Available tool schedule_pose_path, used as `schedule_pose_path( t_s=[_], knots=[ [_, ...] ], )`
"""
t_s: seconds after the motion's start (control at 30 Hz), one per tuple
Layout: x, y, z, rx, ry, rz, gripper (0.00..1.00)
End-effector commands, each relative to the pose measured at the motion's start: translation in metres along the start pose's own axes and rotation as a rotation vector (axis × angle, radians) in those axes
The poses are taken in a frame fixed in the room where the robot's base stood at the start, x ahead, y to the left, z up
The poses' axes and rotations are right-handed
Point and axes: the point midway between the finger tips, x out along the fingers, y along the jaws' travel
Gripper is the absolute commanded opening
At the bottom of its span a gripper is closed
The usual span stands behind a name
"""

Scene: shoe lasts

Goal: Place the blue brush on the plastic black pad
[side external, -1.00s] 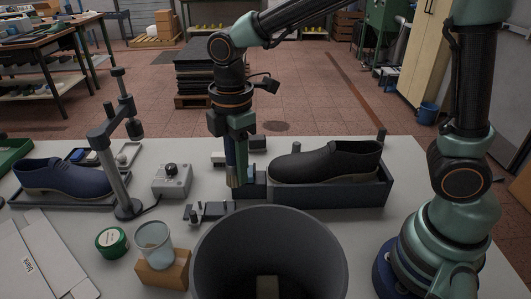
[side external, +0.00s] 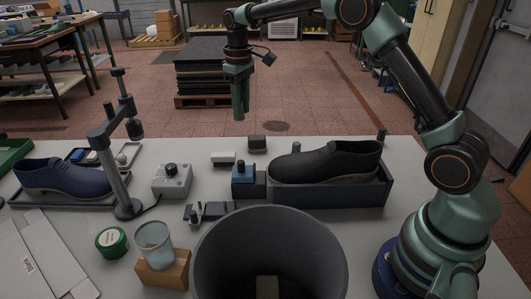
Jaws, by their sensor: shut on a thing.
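My gripper (side external: 238,116) points down, raised above and beyond the table's back edge. Its fingers are close together on something too small and dark to make out. I cannot tell whether it is the blue brush. A small blue block with a dark knob (side external: 245,177) stands at mid-table, left of the dark shoe's tray. Another small blue item (side external: 77,155) lies in a dark tray at the left. Which thing is the black pad is unclear; a small black block (side external: 257,142) lies near the back edge, and a flat dark fixture (side external: 218,211) lies in front of the blue block.
A dark shoe (side external: 325,162) sits in a dark tray (side external: 345,195). A large grey bin (side external: 270,225) stands in front. A post stand (side external: 108,155), a grey knob box (side external: 172,180), a clear cup (side external: 154,245) and a blue shoe (side external: 62,178) are to the left.

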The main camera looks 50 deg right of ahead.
Motion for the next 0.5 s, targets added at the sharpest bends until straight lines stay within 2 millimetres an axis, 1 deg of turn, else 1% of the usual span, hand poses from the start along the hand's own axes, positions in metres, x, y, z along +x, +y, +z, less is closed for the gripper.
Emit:
schedule_pose_path(
  t_s=[0.03, 0.1, 0.2, 0.33, 0.43, 0.5],
  knots=[
    [0.008, 0.021, -0.002, 0.077, -0.002, -0.001, 0.00],
    [0.015, 0.043, -0.004, 0.172, -0.002, -0.001, 0.00],
    [0.023, 0.066, -0.004, 0.274, 0.000, 0.000, 0.00],
    [0.029, 0.084, -0.003, 0.353, 0.001, 0.000, 0.00],
    [0.036, 0.089, -0.002, 0.376, 0.000, 0.000, 0.00],
    [0.044, 0.090, -0.002, 0.380, -0.002, -0.001, 0.00]
  ],
)
